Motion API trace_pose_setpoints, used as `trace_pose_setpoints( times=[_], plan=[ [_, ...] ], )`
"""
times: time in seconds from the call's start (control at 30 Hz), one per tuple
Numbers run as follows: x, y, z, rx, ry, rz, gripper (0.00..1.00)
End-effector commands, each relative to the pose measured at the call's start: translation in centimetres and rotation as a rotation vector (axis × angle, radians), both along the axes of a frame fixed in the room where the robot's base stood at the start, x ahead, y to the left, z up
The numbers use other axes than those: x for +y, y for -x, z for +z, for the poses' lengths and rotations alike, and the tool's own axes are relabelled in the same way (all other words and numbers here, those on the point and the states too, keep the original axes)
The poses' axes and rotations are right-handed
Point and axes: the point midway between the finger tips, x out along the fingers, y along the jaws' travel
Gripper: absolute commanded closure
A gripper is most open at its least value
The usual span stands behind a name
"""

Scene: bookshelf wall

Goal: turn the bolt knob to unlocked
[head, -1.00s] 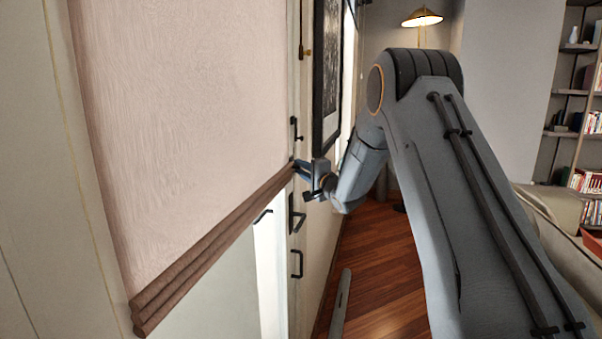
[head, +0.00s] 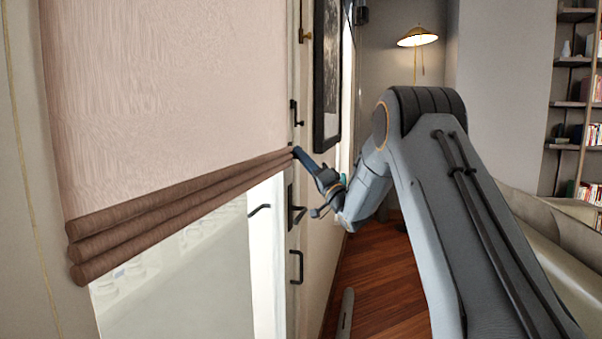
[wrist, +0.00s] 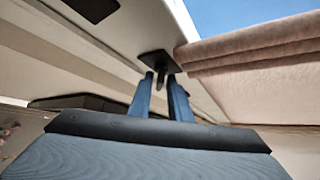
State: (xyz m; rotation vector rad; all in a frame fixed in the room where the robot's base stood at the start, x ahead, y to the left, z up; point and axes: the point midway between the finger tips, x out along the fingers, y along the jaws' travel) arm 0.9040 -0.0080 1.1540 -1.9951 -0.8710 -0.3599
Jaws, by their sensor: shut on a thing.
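The bolt knob (wrist: 159,61) is a small dark piece on a dark square plate in the wrist view, set on the pale door frame. My gripper (wrist: 161,80) has its two blue fingers on either side of the knob, closed on it. In the head view my gripper (head: 297,154) reaches up and left to the door edge, at the right end of the blind's lower folds. The knob itself is too hidden by the fingers to make out there, so I cannot tell its turn angle.
A pink blind with brown lower folds (head: 180,205) hangs over the door glass, close beside my fingers. Below are a dark lever handle (head: 291,208) and a pull handle (head: 297,267). A framed picture (head: 327,80) hangs beyond.

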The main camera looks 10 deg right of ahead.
Motion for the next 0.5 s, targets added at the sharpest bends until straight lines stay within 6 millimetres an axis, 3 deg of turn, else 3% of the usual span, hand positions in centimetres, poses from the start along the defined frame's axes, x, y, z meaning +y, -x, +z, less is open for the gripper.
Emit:
trace_pose_setpoints(
  times=[0.03,0.5],
  plan=[
    [-0.01,-0.27,-0.86,-0.036,0.019,0.002,1.00],
    [-0.21,-0.69,-1.01,-0.380,0.189,0.001,1.00]
  ],
)
